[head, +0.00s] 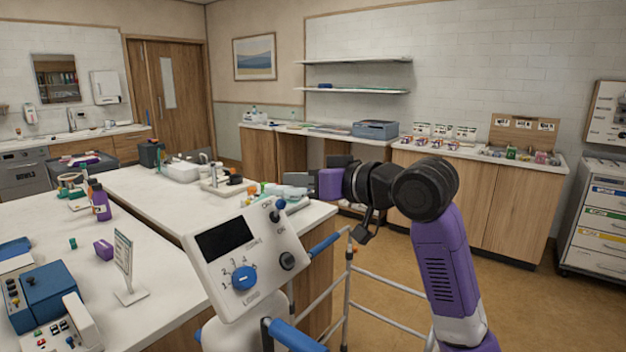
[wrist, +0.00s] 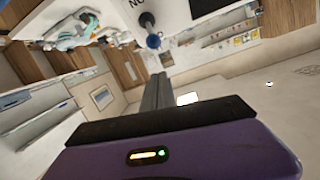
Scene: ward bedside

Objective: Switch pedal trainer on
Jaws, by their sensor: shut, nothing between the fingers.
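The pedal trainer's white, tilted console (head: 213,262) stands in the foreground of the head view. It has a dark display (head: 223,238), a blue numbered dial (head: 244,277) and a black knob (head: 287,260). A small toggle switch (head: 275,211) with a blue tip sits at its upper right corner. In the wrist view the toggle's blue tip (wrist: 152,40) is just beyond my fingertips, with a visible gap. My gripper (head: 288,187) is shut and empty, just above and right of the toggle in the head view. In the wrist view its closed grey fingers (wrist: 160,80) point at the toggle.
Blue-gripped handles (head: 297,337) and a metal frame (head: 350,270) stand around the console. A white counter (head: 150,250) with a purple bottle (head: 100,203) and blue devices lies to the left. Open floor (head: 490,295) lies to the right, before wooden cabinets (head: 475,205).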

